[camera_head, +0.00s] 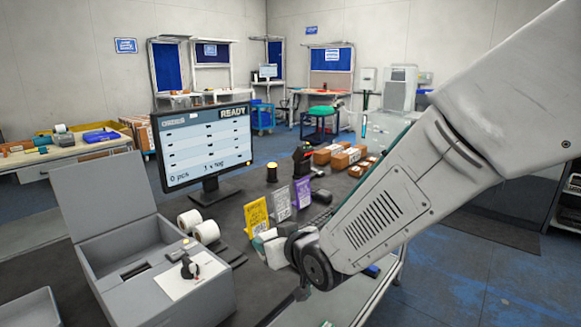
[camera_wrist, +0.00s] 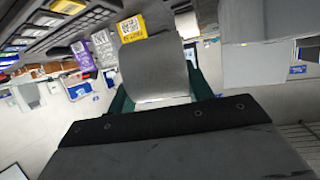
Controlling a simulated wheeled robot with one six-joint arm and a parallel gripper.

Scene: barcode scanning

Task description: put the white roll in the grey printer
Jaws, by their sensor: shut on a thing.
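The grey printer (camera_head: 150,270) stands at the front left in the head view with its lid (camera_head: 103,195) raised. No roll shows in the visible part of its open bay. My gripper (camera_head: 275,247) is above the table, to the right of the printer and partly hidden by my arm. It is shut on a pale white roll (camera_head: 276,255). In the wrist view the roll (camera_wrist: 155,75) sits between the dark green fingers of my gripper (camera_wrist: 160,95). Two other white rolls (camera_head: 189,220) (camera_head: 207,232) lie beside the printer's right side.
A monitor (camera_head: 207,145) reading READY stands behind the printer. Yellow (camera_head: 256,216), grey (camera_head: 281,203) and purple (camera_head: 302,192) code cards stand just behind my gripper. Brown boxes (camera_head: 343,158) lie farther back. The table between the rolls and my gripper holds a small dark object.

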